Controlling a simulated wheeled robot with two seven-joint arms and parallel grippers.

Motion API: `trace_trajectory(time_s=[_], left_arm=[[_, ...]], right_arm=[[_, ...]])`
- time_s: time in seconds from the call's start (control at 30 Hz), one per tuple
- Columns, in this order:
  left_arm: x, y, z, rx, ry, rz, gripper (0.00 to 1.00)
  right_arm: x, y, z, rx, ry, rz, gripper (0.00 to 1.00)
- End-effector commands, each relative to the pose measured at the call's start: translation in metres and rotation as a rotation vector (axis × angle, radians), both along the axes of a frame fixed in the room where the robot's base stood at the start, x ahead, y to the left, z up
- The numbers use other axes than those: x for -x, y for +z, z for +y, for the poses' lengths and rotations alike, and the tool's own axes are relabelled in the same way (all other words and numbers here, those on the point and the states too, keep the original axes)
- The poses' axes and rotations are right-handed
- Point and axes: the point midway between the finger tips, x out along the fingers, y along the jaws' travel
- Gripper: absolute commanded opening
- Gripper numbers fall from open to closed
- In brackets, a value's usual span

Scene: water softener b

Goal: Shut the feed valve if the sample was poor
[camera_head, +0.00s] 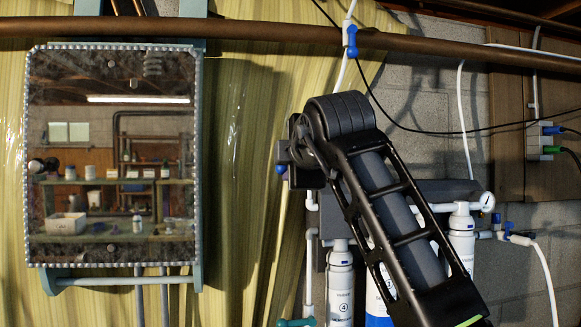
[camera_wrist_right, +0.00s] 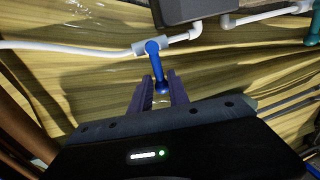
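In the right wrist view, a valve has a grey body (camera_wrist_right: 152,46) on a white line and a blue lever (camera_wrist_right: 153,66). The lever stands roughly crosswise to the line. My right gripper (camera_wrist_right: 161,88) has its two fingers on either side of the lever's end. A gap shows between the fingers, and firm contact is not visible. In the head view, my right arm covers this area; a blue bit (camera_head: 281,168) shows at its left. No label marks this as the feed valve. I see no identifiable sample result. My left gripper is not in view.
A framed mirror (camera_head: 110,160) hangs at left and reflects shelves. Brown pipe (camera_head: 240,29) crosses the top, with another blue valve (camera_head: 351,42) near it. White filter cylinders (camera_head: 340,290) stand behind my arm. A gauge (camera_head: 487,201) and blue-handled valve (camera_head: 508,230) are at right.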

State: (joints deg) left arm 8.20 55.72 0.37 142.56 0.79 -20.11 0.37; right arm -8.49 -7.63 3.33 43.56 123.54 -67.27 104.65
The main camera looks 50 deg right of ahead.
Motion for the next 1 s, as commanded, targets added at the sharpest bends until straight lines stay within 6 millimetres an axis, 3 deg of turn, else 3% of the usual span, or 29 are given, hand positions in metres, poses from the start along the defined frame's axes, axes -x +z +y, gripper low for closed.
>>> trace_trajectory(time_s=[0.23, 0.57, 1.0], left_arm=[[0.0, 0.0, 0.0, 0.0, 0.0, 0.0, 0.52], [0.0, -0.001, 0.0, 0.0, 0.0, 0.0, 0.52], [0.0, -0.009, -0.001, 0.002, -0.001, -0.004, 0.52]], right_arm=[[0.0, 0.001, 0.0, 0.001, 0.0, -0.002, 0.41], [0.002, 0.001, 0.002, 0.001, 0.0, 0.0, 0.42], [0.05, 0.013, 0.038, 0.001, 0.002, -0.002, 0.42]])
